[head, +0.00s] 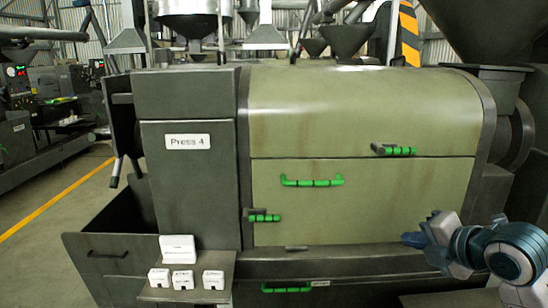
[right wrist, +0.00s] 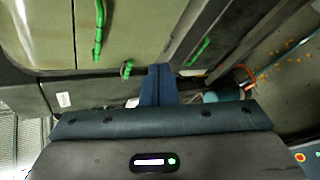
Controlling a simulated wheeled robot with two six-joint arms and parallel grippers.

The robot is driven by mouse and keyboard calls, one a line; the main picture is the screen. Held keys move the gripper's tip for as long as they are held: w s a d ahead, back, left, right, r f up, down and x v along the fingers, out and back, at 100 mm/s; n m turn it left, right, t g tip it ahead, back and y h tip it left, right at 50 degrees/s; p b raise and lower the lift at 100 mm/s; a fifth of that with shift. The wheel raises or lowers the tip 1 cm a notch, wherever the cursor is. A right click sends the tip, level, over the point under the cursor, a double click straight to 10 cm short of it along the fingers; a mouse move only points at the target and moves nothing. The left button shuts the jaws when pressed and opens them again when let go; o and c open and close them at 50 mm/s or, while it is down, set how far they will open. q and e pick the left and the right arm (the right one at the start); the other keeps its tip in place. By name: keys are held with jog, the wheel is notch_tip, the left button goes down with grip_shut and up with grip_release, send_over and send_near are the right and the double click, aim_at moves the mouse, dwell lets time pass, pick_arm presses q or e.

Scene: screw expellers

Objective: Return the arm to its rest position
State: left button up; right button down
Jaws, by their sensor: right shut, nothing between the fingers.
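My right gripper (head: 407,239) shows at the right of the head view, in front of the lower right part of the green press. Its arm comes in from the right edge. In the right wrist view its two blue fingers (right wrist: 159,72) are together, with nothing between them. My left gripper is not in the head view.
The press labelled "Press 4" has a closed green cover (head: 360,110) and a front panel (head: 360,200) with a green handle (head: 312,182). Green-gripped latches (head: 398,151) (head: 264,217) stick out. White boxes (head: 213,280) stand on a small shelf at lower left. Open floor lies left.

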jog(key=s+a+f+m+g+h, duration=0.15)
jog(key=s+f+m, duration=0.4)
jog(key=f, duration=0.55)
jog(key=s+f+m+g+h, duration=0.1)
jog(key=s+f+m+g, duration=0.1)
jog(key=s+f+m, duration=0.65)
jog(key=s+f+m+g+h, duration=0.35)
jog(key=s+f+m, duration=0.75)
jog(key=s+f, duration=0.5)
jog(key=d+f+g, duration=0.2)
jog(key=d+f, duration=0.1)
jog(key=f, duration=2.7)
jog(key=s+d+f+g, duration=0.1)
jog(key=s+f, duration=1.7)
jog(key=f, duration=0.1)
jog(key=shift+s+d+m+y, duration=0.2)
jog(key=shift+s+m+y, duration=0.1)
jog(key=shift+y, duration=0.1)
jog(key=shift+f, duration=0.1)
